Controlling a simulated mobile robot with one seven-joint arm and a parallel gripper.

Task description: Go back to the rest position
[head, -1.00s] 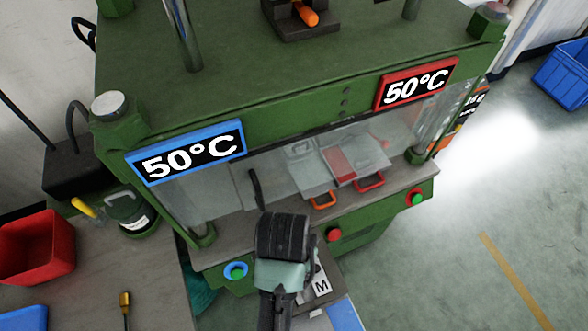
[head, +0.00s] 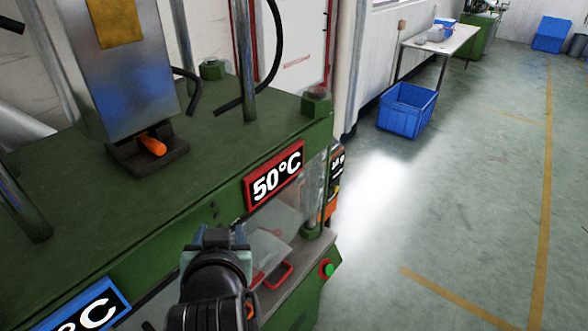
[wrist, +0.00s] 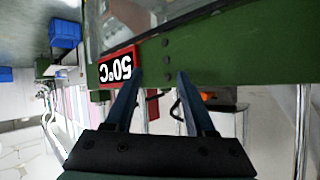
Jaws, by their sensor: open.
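My gripper (head: 222,236) is raised in front of the green moulding press (head: 225,125) in the head view, with my dark wrist below it. In the wrist view, the two dark fingers of my gripper (wrist: 154,85) are apart, with nothing between them. The red-framed 50°C display (head: 273,177) is on the press front, right of my gripper; it also shows in the wrist view (wrist: 116,68). A blue-framed display (head: 92,308) is cut off at the bottom left.
A red handle (head: 279,273) sticks out of the press opening, close right of my arm. A green button (head: 327,268) is at the press corner. A blue crate (head: 407,107) and a white table (head: 440,40) stand beyond. The floor at right is clear.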

